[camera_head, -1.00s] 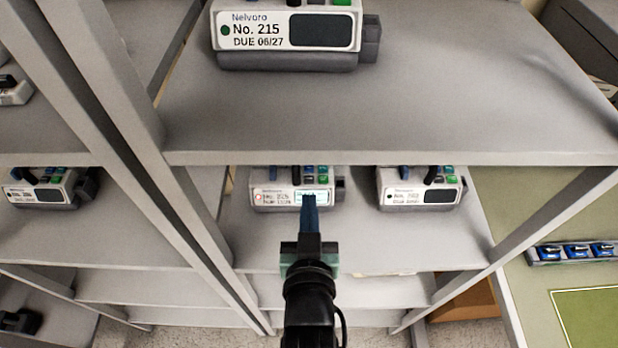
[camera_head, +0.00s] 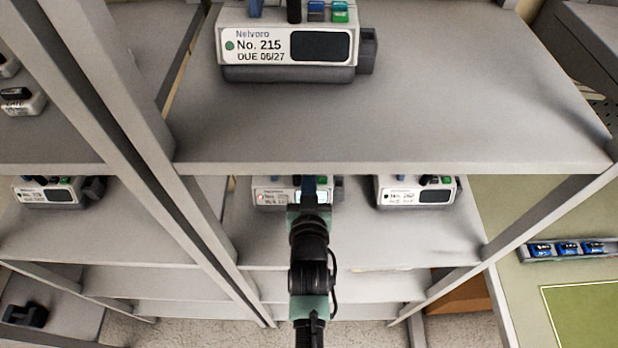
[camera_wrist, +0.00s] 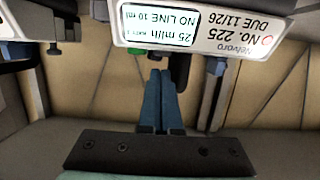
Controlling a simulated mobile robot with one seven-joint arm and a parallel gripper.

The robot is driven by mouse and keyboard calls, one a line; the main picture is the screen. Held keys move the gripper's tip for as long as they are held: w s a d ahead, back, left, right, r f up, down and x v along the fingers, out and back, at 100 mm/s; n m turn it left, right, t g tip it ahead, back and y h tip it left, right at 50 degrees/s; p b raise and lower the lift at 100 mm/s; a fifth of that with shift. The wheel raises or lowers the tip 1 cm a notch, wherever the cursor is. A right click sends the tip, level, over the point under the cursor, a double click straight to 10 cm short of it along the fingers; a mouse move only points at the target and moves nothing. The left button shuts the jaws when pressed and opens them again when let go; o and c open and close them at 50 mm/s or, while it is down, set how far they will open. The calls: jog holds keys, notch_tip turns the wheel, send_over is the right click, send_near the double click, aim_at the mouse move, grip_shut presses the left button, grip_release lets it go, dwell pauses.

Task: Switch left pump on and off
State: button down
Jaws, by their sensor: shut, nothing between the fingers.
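The left pump (camera_head: 268,196) stands on the middle shelf, partly hidden behind my gripper. In the wrist view it is upside down, labelled No. 225 DUE 11/26 (camera_wrist: 225,30). Its screen (camera_wrist: 158,25) is lit and reads 25 ml/h and NO LINE 10 ml. A green button (camera_wrist: 137,50), a dark knob and a blue button (camera_wrist: 215,65) show along its top edge. My gripper (camera_head: 308,182) is shut and empty. Its blue fingertips (camera_wrist: 160,74) are close to the pump's top controls, beside the green button; I cannot tell whether they touch.
The right pump (camera_head: 415,192) stands on the same shelf with a dark screen. The upper shelf (camera_head: 400,110) overhangs both and carries pump No. 215 (camera_head: 285,45), also dark. Shelf posts stand on both sides. A green table (camera_head: 520,210) is at the right.

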jog(key=shift+f, duration=0.45)
